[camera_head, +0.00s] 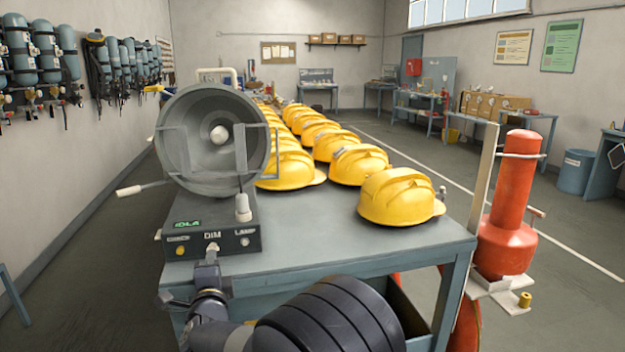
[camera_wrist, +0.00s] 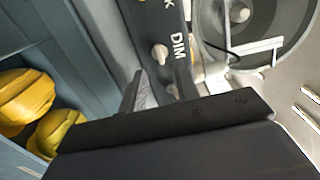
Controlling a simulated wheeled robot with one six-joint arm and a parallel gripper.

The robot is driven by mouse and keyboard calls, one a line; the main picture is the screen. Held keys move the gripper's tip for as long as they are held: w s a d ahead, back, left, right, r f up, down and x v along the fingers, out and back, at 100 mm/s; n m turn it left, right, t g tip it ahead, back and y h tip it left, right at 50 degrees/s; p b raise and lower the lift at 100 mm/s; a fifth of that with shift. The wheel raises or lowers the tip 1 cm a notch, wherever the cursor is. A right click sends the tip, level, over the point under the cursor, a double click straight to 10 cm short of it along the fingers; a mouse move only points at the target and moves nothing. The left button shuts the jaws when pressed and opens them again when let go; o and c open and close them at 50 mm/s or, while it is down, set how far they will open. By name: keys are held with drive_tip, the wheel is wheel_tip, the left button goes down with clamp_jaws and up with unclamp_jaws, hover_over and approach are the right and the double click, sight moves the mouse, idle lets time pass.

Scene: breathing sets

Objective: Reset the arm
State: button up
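My gripper (camera_head: 208,276) is low in front of the lamp unit's control box (camera_head: 210,222) in the head view. Its dark tip is close below the white DIM knob (camera_head: 212,248); I cannot tell whether they touch. My dark arm reaches in from the bottom edge. In the wrist view, my gripper's black body fills the lower part and a grey finger (camera_wrist: 140,92) points towards the box. The DIM knob (camera_wrist: 160,54) shows beyond it. The finger spacing is not clear, and I see nothing held.
The round lamp (camera_head: 212,140) stands on the box at the table's left. Yellow helmets (camera_head: 400,196) line the grey table (camera_head: 320,235). A red cylinder (camera_head: 508,215) stands at the right end. Breathing sets (camera_head: 120,60) hang on the left wall. The left floor is clear.

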drive_tip(key=v, duration=0.5)
drive_tip(key=p+x, duration=0.1)
drive_tip(key=x, duration=0.9)
drive_tip(key=shift+w, duration=0.4)
drive_tip(key=shift+s+m, duration=0.15)
drive_tip(key=shift+m, duration=0.65)
drive_tip(key=m+p, duration=0.1)
drive_tip(key=m, duration=0.2)
drive_tip(key=shift+m, duration=0.3)
drive_tip(key=m+p, duration=0.5)
drive_tip(key=shift+a, duration=0.1)
drive_tip(key=b+v, duration=0.2)
drive_tip(key=v, duration=0.8)
drive_tip(key=shift+s+f+b, duration=0.15)
drive_tip(key=shift+s+b, duration=0.2)
drive_tip(key=shift+b, duration=0.05)
